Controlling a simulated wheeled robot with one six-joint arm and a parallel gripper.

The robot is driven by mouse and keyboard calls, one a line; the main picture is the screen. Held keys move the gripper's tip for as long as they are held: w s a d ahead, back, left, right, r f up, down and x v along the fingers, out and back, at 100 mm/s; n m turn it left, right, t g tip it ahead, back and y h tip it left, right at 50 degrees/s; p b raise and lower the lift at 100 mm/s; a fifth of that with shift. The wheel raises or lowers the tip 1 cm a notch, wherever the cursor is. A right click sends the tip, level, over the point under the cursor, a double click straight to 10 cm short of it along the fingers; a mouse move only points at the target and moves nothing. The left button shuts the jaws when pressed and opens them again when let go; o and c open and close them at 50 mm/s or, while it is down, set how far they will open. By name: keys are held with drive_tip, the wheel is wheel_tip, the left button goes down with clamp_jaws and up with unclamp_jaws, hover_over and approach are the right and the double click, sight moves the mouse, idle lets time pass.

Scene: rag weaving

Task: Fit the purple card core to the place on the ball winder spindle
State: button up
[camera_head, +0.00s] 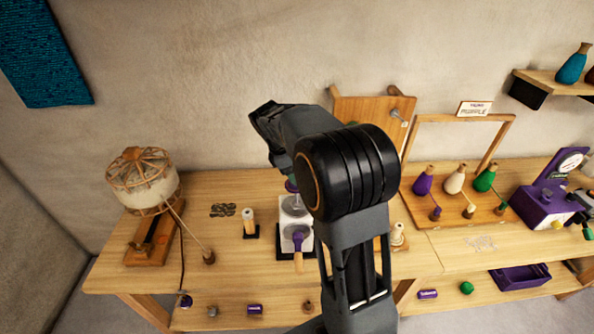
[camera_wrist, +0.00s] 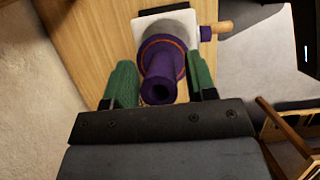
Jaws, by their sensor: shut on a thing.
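The purple card core (camera_wrist: 160,88) stands between the green fingers of my gripper (camera_wrist: 161,78), its hollow end facing the wrist camera. My gripper is shut on it. The ball winder (camera_wrist: 187,22) is beyond the core, with a white body and a wooden crank handle to the right. A purple disc with an orange ring lies around the core's far end. I cannot tell whether the core is seated on the spindle, which is hidden. In the head view, the winder (camera_head: 284,238) is on the table with its crank in front, and my arm hides most of the core and fingertips.
A yarn swift (camera_head: 143,185) stands at the table's left. A pale spool on a dark base (camera_head: 250,224) is left of the winder. A rack of coloured cones (camera_head: 484,210) and a purple machine (camera_head: 540,208) are at right. Small items lie on the lower shelf.

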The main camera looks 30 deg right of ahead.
drive_tip(key=shift+f, duration=0.15)
drive_tip(key=shift+f+b, duration=0.65)
drive_tip(key=shift+f, duration=0.7)
drive_tip(key=shift+f, duration=0.2)
drive_tip(key=shift+f+b, duration=0.65)
drive_tip(key=shift+f, duration=0.65)
drive_tip(key=shift+f, duration=0.2)
drive_tip(key=shift+f+b, duration=0.5)
drive_tip(key=shift+f, duration=0.2)
drive_tip(key=o, duration=1)
